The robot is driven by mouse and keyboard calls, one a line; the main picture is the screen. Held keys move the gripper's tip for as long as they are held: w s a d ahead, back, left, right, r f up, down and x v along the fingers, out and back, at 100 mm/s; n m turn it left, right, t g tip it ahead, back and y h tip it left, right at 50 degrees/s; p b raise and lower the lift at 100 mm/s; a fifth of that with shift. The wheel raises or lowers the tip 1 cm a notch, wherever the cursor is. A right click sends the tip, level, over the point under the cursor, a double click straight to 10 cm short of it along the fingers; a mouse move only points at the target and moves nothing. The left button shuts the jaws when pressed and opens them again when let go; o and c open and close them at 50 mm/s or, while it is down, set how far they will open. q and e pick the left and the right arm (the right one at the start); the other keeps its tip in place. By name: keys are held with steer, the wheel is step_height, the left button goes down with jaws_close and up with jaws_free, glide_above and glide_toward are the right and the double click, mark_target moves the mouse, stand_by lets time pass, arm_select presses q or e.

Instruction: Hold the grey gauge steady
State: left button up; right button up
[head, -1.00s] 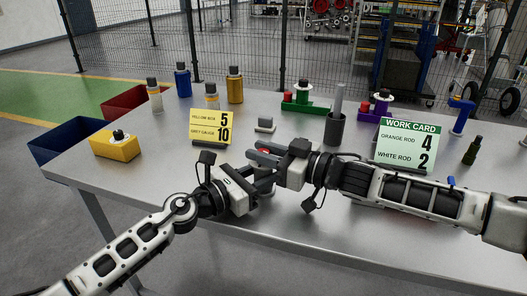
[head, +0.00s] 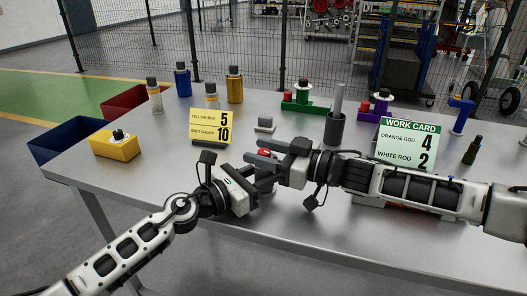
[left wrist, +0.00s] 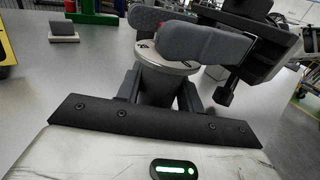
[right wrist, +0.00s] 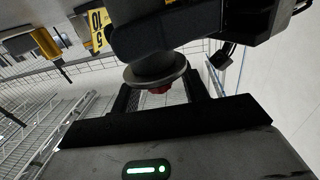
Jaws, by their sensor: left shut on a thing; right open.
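The grey gauge (head: 264,172) stands upright near the table's front edge, mostly hidden between my two grippers, with a red top (head: 264,152) showing. My left gripper (head: 259,184) is shut on its body. In the left wrist view the gauge's round pale top plate (left wrist: 166,62) shows above my left fingers. My right gripper (head: 273,160) is open at the gauge's top, its fingers on either side of the red part. In the right wrist view the gauge's grey disc (right wrist: 155,77) and red part (right wrist: 160,90) lie between the open fingers; contact cannot be told.
A yellow card (head: 210,127) and a small grey block (head: 265,124) stand behind my grippers. A dark cup (head: 334,130) and a white-green work card (head: 408,143) are to the right. A yellow box (head: 114,145) is at the left. The table's front left is clear.

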steer(key=v, duration=0.7)
steer(key=shift+d, duration=0.2)
steer(key=shift+s, duration=0.15)
steer(key=s+a+r+m+t, duration=0.2)
steer(key=a+t, duration=0.1)
steer(key=a, duration=0.3)
steer(key=s+d+f+m+t+h, duration=0.2)
steer(key=s+d+m+t+h, duration=0.15)
steer(key=d, duration=0.35)
steer(key=shift+n+g+h, duration=0.35)
steer(key=shift+n+h, duration=0.1)
steer(key=x, duration=1.1)
steer(key=shift+w+a+r, duration=0.1)
steer(key=shift+w+a, duration=0.15)
steer(key=shift+w, duration=0.05)
steer(key=c, duration=1)
